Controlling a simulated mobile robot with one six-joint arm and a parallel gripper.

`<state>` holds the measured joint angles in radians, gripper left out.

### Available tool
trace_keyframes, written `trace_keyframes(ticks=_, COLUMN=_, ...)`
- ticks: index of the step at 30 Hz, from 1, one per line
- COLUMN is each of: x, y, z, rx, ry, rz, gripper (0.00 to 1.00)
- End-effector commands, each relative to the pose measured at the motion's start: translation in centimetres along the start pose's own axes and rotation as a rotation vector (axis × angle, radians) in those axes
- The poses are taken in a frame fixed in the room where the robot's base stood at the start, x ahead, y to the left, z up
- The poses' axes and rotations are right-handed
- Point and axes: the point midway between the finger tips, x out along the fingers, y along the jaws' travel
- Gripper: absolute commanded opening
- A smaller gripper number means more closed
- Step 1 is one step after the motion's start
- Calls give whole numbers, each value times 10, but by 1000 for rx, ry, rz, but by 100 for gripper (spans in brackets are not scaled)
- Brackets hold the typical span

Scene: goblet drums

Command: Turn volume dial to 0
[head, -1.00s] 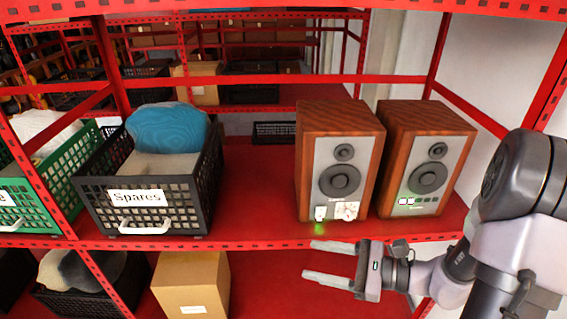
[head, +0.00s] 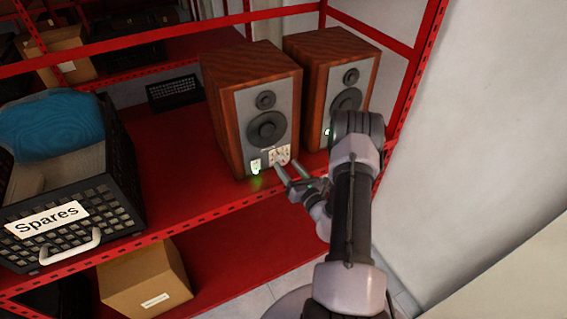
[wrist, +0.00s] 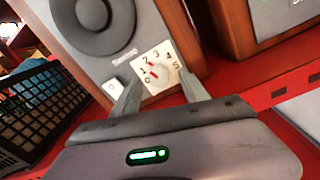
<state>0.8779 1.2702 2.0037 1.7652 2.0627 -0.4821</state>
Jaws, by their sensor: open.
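The volume dial (wrist: 161,73) is a pale knob on a white square plate with numbers 0 to 5, low on the front of the left wooden speaker (head: 252,105). A red mark on the dial points to its left side, near 0 and 1; the exact number is hard to tell. In the head view the dial plate (head: 279,156) is small and partly behind my fingers. My gripper (wrist: 160,80) is open, with one finger on each side of the dial in the wrist view. I cannot tell whether the fingers touch it. Nothing is held.
A lit white switch (head: 255,166) sits left of the dial, with a green glow below. A second speaker (head: 320,85) stands close on the right. A cardboard box (head: 145,280) sits below.

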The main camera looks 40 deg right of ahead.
Motion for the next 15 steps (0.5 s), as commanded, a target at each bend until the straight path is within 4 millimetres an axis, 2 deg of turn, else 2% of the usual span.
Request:
trace_keyframes(ticks=3, x=18, y=0, z=-1, rx=-1, ry=0, rz=2, gripper=52)
trace_keyframes(ticks=6, x=26, y=0, z=0, rx=0, ry=0, rz=2, gripper=52)
trace_keyframes(ticks=15, x=30, y=0, z=0, rx=0, ry=1, rz=0, gripper=52)
